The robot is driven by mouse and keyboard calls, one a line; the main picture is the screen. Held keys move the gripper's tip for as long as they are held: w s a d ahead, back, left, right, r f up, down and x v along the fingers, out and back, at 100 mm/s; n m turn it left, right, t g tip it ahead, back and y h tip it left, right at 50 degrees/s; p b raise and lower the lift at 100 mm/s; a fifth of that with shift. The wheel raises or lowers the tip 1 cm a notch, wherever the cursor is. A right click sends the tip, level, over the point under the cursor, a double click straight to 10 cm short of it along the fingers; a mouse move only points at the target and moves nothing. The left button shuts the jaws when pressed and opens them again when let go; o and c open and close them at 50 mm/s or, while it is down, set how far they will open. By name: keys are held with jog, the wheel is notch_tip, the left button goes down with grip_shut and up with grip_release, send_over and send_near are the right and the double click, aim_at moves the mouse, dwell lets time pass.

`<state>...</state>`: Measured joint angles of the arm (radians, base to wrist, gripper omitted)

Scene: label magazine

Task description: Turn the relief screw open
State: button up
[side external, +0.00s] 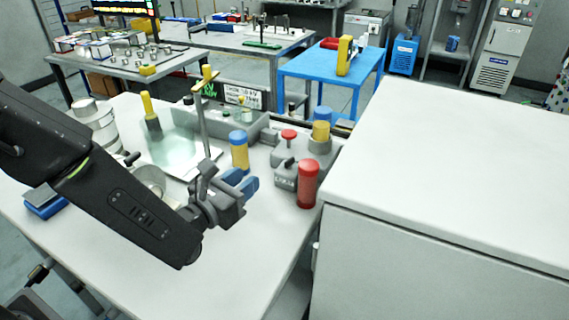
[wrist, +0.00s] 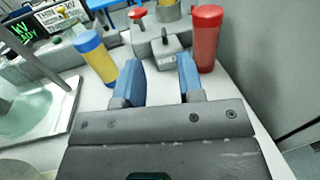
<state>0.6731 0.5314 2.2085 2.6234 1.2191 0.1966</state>
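A grey block (side external: 284,180) stands on the white bench, with a red-capped knob (side external: 289,135) on a thin stem at its back; I take this knob for the relief screw but cannot be sure. In the wrist view the red knob (wrist: 137,13) is at the top, and the grey block (wrist: 158,48) lies beyond the fingertips. My gripper (side external: 245,183) has blue fingers and is left of the block, apart from it. In the wrist view my gripper (wrist: 161,75) is open, with nothing between its fingers.
A red cylinder (side external: 308,184) stands right of the block, and a blue-and-yellow cylinder (side external: 239,150) stands to the left. A large white cabinet (side external: 440,180) bounds the right side. The front bench (side external: 240,265) is clear.

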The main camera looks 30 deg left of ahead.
send_near(285, 163)
jog(key=w, duration=0.3)
jog(key=w+d, duration=0.1)
jog(key=w, duration=0.2)
jog(key=w+d, duration=0.1)
jog(key=w, duration=0.2)
jog(key=shift+w+f, duration=0.1)
jog(key=shift+w, duration=0.2)
jog(key=shift+c, duration=0.5)
grip_shut()
